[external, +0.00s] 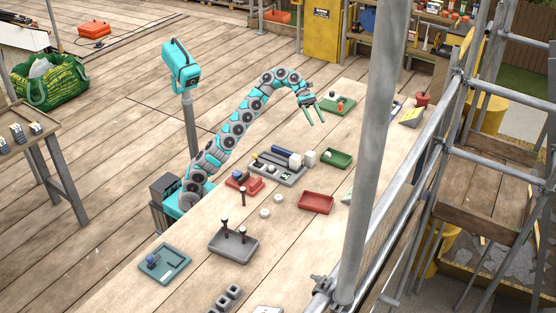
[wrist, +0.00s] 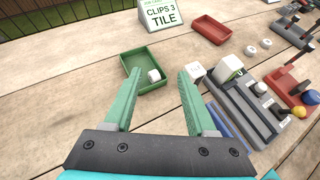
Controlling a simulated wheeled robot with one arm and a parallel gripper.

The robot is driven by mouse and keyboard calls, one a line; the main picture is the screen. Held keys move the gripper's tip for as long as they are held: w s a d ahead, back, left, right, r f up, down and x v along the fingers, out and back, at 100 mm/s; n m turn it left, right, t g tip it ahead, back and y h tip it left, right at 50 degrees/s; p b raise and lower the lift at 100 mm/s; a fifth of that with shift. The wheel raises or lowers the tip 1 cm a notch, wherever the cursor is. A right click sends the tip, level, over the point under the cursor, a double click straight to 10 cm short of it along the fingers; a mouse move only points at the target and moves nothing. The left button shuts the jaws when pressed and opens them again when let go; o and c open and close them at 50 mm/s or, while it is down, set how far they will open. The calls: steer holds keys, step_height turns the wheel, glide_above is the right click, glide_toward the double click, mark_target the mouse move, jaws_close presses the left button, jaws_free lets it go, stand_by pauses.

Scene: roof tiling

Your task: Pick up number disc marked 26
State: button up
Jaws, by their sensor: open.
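Two small white discs lie on the table beside the red tray. In the external view they are the nearer disc (external: 264,212) and the farther disc (external: 278,199). They also show in the wrist view as one disc (wrist: 250,50) and another disc (wrist: 266,43). No number is legible on either, so I cannot tell which is 26. My gripper (external: 317,117) is open and empty above the table, well away from these discs. In the wrist view its green fingers (wrist: 158,78) are spread apart, with the green tray beyond them.
A red tray (external: 316,203), a grey organiser (external: 277,174) and a grey tray with upright tools (external: 233,245) stand along the table. A scaffold pole (external: 371,150) rises at the table's right side.

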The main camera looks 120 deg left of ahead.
steer(key=w+d+r+m+g+h, duration=0.1)
steer(key=w+d+m+h, duration=0.15)
steer(key=d, duration=0.85)
steer(key=w+d+r+m+g+h, duration=0.15)
steer(key=w+d, duration=0.25)
steer(key=d, duration=0.7)
steer(key=s+d+f+m+g+h, duration=0.1)
steer(key=s+d, duration=0.1)
steer(key=d, duration=0.8)
steer(key=s+d+f+m+g+h, duration=0.1)
steer(key=s+d+g, duration=0.1)
steer(key=d, duration=0.8)
glide_toward(265, 210)
steer(key=shift+w+d+f+t+p, duration=0.15)
steer(key=shift+d+f+t+p, duration=0.1)
steer(key=shift+d+f+p, duration=0.3)
steer(key=shift+w+d, duration=0.15)
steer(key=shift+d, duration=0.15)
steer(key=x, duration=0.6)
steer(key=shift+w+d+f, duration=0.2)
steer(key=shift+d, duration=0.35)
steer(key=shift+c, duration=0.3)
